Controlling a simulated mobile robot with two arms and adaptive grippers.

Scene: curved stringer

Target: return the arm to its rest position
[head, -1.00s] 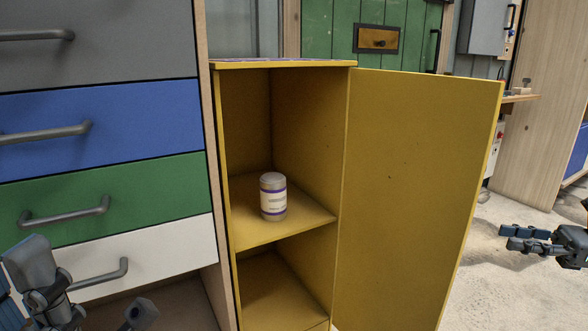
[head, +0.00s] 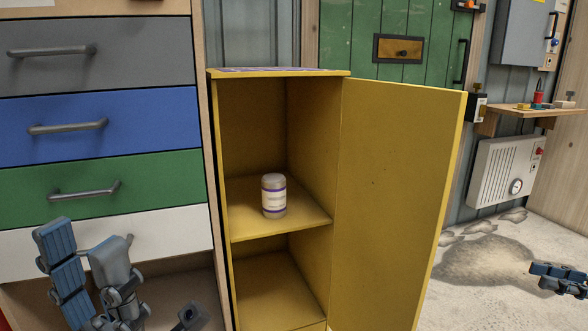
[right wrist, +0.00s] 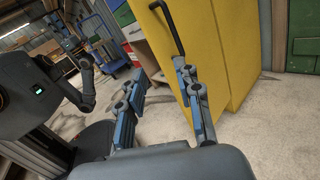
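My right gripper (head: 560,278) shows only partly at the right edge of the head view, over the floor and apart from the yellow cabinet. In the right wrist view its fingers (right wrist: 160,105) are spread with an empty gap between them. My left gripper (head: 125,285) is at the lower left of the head view, in front of the white drawer. Its fingers are spread and nothing shows between them. A pale jar with purple bands (head: 274,196) stands upright on the middle shelf of the open yellow cabinet (head: 280,74).
The yellow door (head: 395,200) stands wide open to the right. Grey, blue (head: 150,120), green and white drawers are at the left. The concrete floor (head: 490,270) is clear right of the door. A wall heater (head: 505,170) stands behind. The right wrist view shows a blue cart (right wrist: 100,45).

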